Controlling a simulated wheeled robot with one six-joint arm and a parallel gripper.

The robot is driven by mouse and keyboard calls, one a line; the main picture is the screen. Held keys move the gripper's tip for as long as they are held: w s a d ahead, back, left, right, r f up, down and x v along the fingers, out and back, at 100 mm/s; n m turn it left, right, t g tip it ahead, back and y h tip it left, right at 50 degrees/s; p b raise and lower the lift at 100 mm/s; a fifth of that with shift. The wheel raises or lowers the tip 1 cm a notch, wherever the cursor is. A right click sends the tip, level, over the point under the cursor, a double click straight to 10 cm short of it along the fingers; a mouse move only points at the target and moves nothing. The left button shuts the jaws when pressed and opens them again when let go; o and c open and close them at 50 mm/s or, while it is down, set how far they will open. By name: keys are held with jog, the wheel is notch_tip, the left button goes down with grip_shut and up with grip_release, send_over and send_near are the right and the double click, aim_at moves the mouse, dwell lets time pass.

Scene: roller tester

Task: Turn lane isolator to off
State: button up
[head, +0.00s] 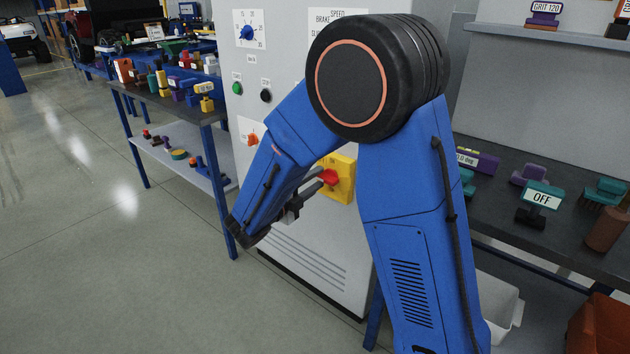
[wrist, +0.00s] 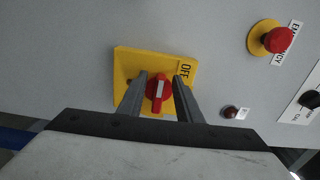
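The lane isolator is a red rotary handle (wrist: 158,92) on a square yellow plate (wrist: 125,62) on the grey cabinet front. The handle has a white stripe, and part of an "OFF" label shows near the plate's edge in the wrist view. In the head view the yellow plate (head: 343,187) and red handle (head: 328,176) show beside my forearm, partly covered. My gripper (wrist: 161,80) is open, with one finger on each side of the handle. Gaps show between the fingers and the handle's raised bar. Whether the fingertips touch the plate cannot be told.
Workbenches with loose items flank the cabinet; the floor (head: 90,240) at left is clear.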

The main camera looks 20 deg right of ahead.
jog(key=v, duration=1.7)
jog(key=shift+s+a, duration=0.15)
jog(key=shift+r, duration=0.1)
jog(key=s+d+m+g+y, duration=0.2)
jog(key=s+d+m+g, duration=0.35)
jog(key=d+m, duration=0.45)
jog(key=s+d+m+g+y, duration=0.2)
jog(key=s+d+m+g, duration=0.2)
jog(key=s+d+m, duration=0.5)
jog(key=s+d+r+m+t+y, duration=0.1)
jog(key=s+m+y, duration=0.4)
jog(key=m, duration=0.7)
jog(key=s+d+m+t+y, duration=0.2)
jog(key=s+m+y, duration=0.3)
jog(key=m, duration=0.7)
jog(key=shift+s+d+r+t+y, duration=0.3)
jog(key=shift+s+r+t, duration=0.05)
jog(key=shift+r, duration=0.05)
